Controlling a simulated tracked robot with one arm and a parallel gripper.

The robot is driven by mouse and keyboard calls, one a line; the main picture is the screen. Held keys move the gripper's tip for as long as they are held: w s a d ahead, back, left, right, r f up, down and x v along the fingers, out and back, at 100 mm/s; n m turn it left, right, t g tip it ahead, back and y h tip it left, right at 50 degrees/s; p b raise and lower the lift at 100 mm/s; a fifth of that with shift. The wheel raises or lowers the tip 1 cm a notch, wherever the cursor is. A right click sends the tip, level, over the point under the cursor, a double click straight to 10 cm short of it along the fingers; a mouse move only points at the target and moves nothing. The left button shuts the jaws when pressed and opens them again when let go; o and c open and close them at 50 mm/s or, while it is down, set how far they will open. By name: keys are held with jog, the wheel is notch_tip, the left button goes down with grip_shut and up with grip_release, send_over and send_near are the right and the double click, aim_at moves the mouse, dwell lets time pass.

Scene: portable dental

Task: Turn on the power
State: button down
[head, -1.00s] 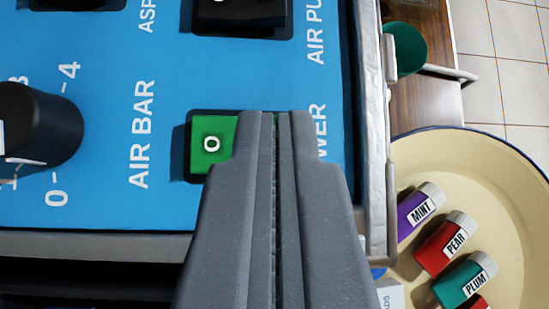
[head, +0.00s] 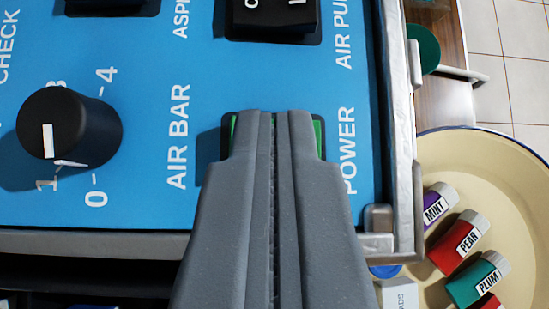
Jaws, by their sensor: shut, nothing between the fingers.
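The green power switch (head: 320,136) sits in a dark frame on the blue panel (head: 155,215), left of the white word POWER. Only thin green strips show on either side of my gripper, and its markings are hidden.
A black AIR BAR knob (head: 68,127) stands at the left. A black rocker switch (head: 275,18) is above. A metal rim (head: 404,150) edges the panel. To the right, a cream bowl (head: 515,200) holds several labelled bottles, including PEAR (head: 455,242).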

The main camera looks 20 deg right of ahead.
dwell(0.3)
jog(key=r, duration=0.1)
jog(key=r+p, duration=0.1)
jog(key=r, duration=0.2)
jog(key=shift+d+r, duration=0.2)
jog(key=shift+d, duration=0.15)
jog(key=d+v, duration=0.1)
jog(key=v, duration=0.8)
jog(key=shift+s+d+b, duration=0.3)
jog(key=shift+s+d, duration=0.05)
notch_tip(320, 180, up, 25)
jog(key=s+t+b, duration=0.1)
jog(key=s+t, duration=0.1)
jog(key=t, duration=0.1)
jog(key=s+r+t, duration=0.1)
jog(key=s+r, duration=0.6)
jog(key=r, duration=0.4)
jog(key=s+r+t+b, duration=0.1)
jog(key=s+r+t, duration=0.1)
jog(key=s+r, duration=0.5)
notch_tip(320, 180, up, 5)
jog(key=shift+d+f, duration=0.1)
jog(key=shift+d, duration=0.2)
jog(key=shift+s, duration=0.1)
